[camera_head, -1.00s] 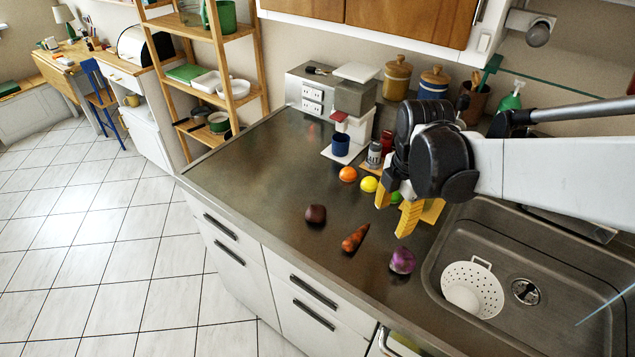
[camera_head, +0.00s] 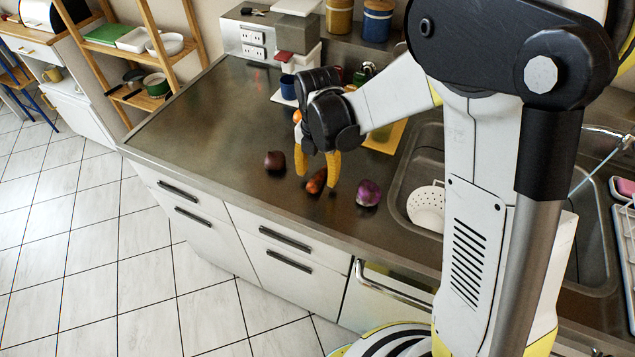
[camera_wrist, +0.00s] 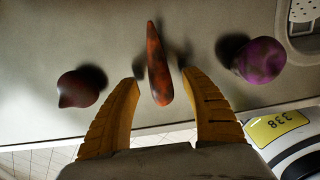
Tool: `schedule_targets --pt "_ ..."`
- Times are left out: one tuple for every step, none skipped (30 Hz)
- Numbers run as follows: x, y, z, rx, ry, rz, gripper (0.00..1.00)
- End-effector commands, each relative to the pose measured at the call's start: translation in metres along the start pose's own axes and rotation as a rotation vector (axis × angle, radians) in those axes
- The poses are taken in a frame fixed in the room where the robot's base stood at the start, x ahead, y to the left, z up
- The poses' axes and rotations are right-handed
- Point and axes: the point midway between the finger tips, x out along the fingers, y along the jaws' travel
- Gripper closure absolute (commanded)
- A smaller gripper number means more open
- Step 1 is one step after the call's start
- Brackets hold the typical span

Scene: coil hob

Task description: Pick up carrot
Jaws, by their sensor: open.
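The carrot (camera_head: 317,181), dark orange-brown, lies on the dark countertop between a dark red-brown vegetable and a purple one. My gripper (camera_head: 317,172) is open, its two yellow fingers pointing down above the carrot. In the head view the fingers partly cover the carrot. In the wrist view the carrot (camera_wrist: 158,65) lies lengthwise, its broader end between the open fingertips (camera_wrist: 160,78). A gap shows on each side, with no finger seen touching it. The height between the fingertips and the counter is hard to tell.
The red-brown vegetable (camera_head: 275,160) lies left of the carrot, and the purple vegetable (camera_head: 368,193) right of it. The sink (camera_head: 408,180) with a white colander (camera_head: 427,207) is further right. The countertop (camera_head: 190,130) is clear at left. Its front edge is close.

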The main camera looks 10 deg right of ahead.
Motion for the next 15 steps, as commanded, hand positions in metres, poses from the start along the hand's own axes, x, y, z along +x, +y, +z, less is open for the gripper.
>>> schedule_targets --pt "0.013 0.001 0.000 0.000 0.000 0.000 0.45" --pt "0.017 0.001 0.000 0.000 0.000 0.000 0.45" --pt "0.021 0.000 0.000 0.000 0.000 0.000 0.45" --pt "0.023 0.000 0.000 0.000 0.000 0.000 0.45" --pt "0.024 0.000 0.000 0.000 0.000 0.000 0.45" --pt "0.024 0.000 0.000 0.000 0.000 0.000 0.45" --pt "0.023 0.000 0.000 0.000 0.000 0.000 0.45" --pt "0.023 0.000 0.000 0.000 0.000 0.000 0.45" --pt "0.022 0.000 0.000 0.000 0.000 0.000 0.45" --pt "0.022 0.000 0.000 0.000 0.000 0.000 0.45" --pt "0.022 0.000 0.000 0.000 0.000 0.000 0.47" --pt "0.022 0.000 0.000 0.000 0.000 0.000 0.59" --pt "0.022 0.000 0.000 0.000 0.000 0.000 0.68" --pt "0.022 0.000 0.000 0.000 0.000 0.000 0.78" --pt "0.022 0.000 0.000 0.000 0.000 0.000 0.90"
